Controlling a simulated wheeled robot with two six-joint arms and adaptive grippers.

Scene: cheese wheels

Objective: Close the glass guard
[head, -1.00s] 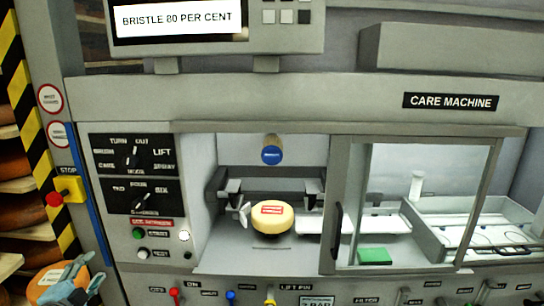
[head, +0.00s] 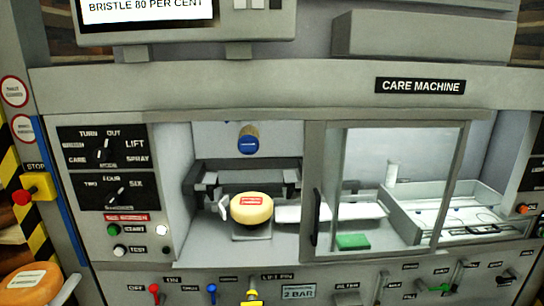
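The glass guard is a grey-framed sliding pane (head: 392,185) on the front of the care machine. It stands at the right part of the opening, and its dark upright handle (head: 317,218) is on its left edge. The left part of the opening is uncovered. There a yellow cheese wheel (head: 251,211) with a red label sits on a small support below a blue-tipped brush (head: 248,142). Neither of my grippers shows in the head view.
Left of the opening is a panel with knobs (head: 102,165) and buttons. A red stop knob on a yellow box (head: 35,188) is farther left. Small levers (head: 212,292) line the lower front. Another cheese (head: 30,284) is at the lower left. A green block (head: 352,241) lies behind the glass.

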